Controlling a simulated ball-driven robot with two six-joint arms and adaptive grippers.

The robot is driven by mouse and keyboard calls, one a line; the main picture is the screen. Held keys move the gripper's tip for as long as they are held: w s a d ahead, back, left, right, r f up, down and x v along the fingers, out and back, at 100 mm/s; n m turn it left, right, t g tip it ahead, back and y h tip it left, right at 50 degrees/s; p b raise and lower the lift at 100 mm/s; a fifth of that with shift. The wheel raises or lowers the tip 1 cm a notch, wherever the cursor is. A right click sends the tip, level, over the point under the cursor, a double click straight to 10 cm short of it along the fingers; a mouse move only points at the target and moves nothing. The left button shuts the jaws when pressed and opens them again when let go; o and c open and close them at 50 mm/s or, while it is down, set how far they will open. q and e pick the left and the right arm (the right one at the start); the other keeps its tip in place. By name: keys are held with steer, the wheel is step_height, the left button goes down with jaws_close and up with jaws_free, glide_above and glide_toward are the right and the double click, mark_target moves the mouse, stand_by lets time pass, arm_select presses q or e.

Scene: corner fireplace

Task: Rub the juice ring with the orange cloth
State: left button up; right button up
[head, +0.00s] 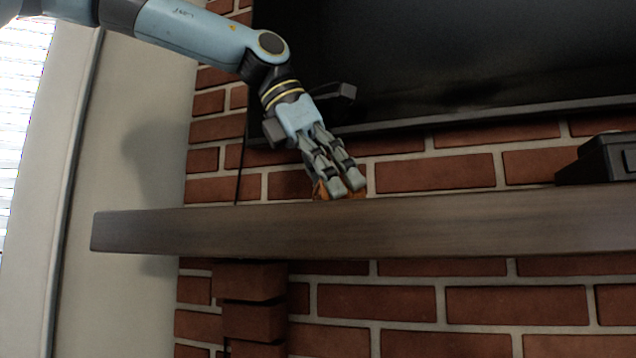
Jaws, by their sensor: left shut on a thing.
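My left gripper (342,192) reaches down from the upper left to the top of the wooden mantel shelf. It is shut on the orange cloth (321,190), and only small orange-brown edges of the cloth show around the fingertips. The cloth is at the shelf's top surface, which I see almost edge-on, so I cannot tell whether it touches the wood. The juice ring cannot be seen from this low angle. My right gripper is not in view.
The dark wooden mantel (440,228) runs across a red brick wall (430,174). A large black screen (460,60) hangs close above and behind the gripper. A black box (603,160) stands on the mantel at the right. The shelf between is clear.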

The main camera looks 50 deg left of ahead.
arm_select(q)
steer(key=shift+s+a+f+b, duration=0.1)
steer(key=shift+s+a+b, duration=0.3)
steer(key=shift+a+b, duration=0.4)
steer(key=shift+s+a+b, duration=0.4)
steer(key=shift+a, duration=0.25)
steer(key=shift+s+a+b, duration=0.35)
steer(key=shift+a+b, duration=0.05)
steer(key=shift+a, duration=0.25)
steer(key=shift+s+a+b, duration=0.2)
steer(key=shift+s+a, duration=0.1)
steer(key=shift+a, duration=0.2)
steer(key=shift+s+a+b, duration=0.15)
steer(key=shift+s+a, duration=0.1)
steer(key=shift+a, duration=0.25)
steer(key=shift+s+a+b, duration=0.2)
steer(key=shift+a+b, duration=0.15)
steer(key=shift+a, duration=0.05)
steer(key=shift+s+a+r+b, duration=0.2)
steer(key=shift+s+a, duration=0.1)
steer(key=shift+a, duration=0.25)
steer(key=shift+s+a+r+b, duration=0.15)
steer(key=shift+s+a, duration=0.15)
steer(key=shift+a, duration=0.25)
steer(key=shift+w+d, duration=0.1)
steer(key=shift+d, duration=0.05)
